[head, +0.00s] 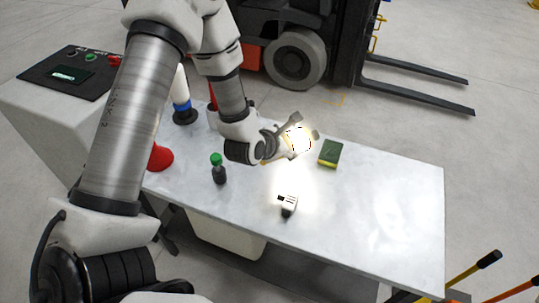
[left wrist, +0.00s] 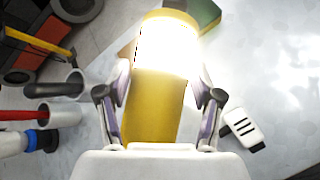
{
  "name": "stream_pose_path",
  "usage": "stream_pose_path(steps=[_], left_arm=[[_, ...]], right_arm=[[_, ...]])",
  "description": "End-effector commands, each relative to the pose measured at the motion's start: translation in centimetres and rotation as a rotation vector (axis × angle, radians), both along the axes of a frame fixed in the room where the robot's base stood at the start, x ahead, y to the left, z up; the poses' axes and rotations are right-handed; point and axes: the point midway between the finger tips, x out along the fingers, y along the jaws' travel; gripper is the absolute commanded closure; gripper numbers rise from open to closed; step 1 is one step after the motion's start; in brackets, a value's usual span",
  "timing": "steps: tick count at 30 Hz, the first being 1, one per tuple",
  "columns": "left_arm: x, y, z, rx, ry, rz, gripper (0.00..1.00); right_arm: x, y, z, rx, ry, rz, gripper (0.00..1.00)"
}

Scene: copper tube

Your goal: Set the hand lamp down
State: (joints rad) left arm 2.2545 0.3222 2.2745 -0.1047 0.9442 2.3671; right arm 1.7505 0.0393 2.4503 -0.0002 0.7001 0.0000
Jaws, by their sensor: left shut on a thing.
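The hand lamp (head: 301,141) glows bright white in the head view, held over the grey table (head: 400,200). In the left wrist view the lamp (left wrist: 152,108) has a yellow body and a lit, washed-out front. My left gripper (head: 291,138) is shut on it, with one finger on each side of the yellow body in the left wrist view (left wrist: 160,88). I cannot tell the exact gap between the lamp and the tabletop. The glare hides part of the lamp and the fingertips. My right gripper is not in view.
A green and yellow sponge (head: 330,153) lies right of the lamp. A small white device (head: 288,205) and a green-capped dark bottle (head: 218,169) are nearer. A red cone-shaped item (head: 160,157) stands at left. The table's right part is clear; a forklift (head: 300,55) stands behind.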

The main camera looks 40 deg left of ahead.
Motion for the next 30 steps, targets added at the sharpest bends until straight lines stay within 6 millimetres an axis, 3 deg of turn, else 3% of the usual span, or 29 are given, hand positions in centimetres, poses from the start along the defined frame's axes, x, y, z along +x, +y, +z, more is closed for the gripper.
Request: stream_pose_path(steps=[2,9,18,24,25,27,30], left_arm=[[-0.2,0.9,0.1,-0.012,0.004,0.003,1.00],[-0.3,1.1,-4.8,-0.011,0.010,-0.001,1.00],[-0.3,1.1,-9.6,-0.012,0.007,0.001,1.00],[-0.2,1.1,-9.9,-0.013,0.004,0.003,1.00],[-0.2,1.1,-9.9,-0.014,0.006,0.003,0.31],[-0.2,1.1,-9.9,-0.014,0.006,0.003,0.07],[-0.2,1.0,-9.9,-0.013,0.006,0.002,0.07]], right_arm=[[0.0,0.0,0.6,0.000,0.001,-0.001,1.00],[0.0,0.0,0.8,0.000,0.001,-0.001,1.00],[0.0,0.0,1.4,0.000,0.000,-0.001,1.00],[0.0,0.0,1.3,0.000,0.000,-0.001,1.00],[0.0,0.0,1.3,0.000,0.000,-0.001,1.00],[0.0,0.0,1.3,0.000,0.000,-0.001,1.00],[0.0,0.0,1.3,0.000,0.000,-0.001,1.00]])
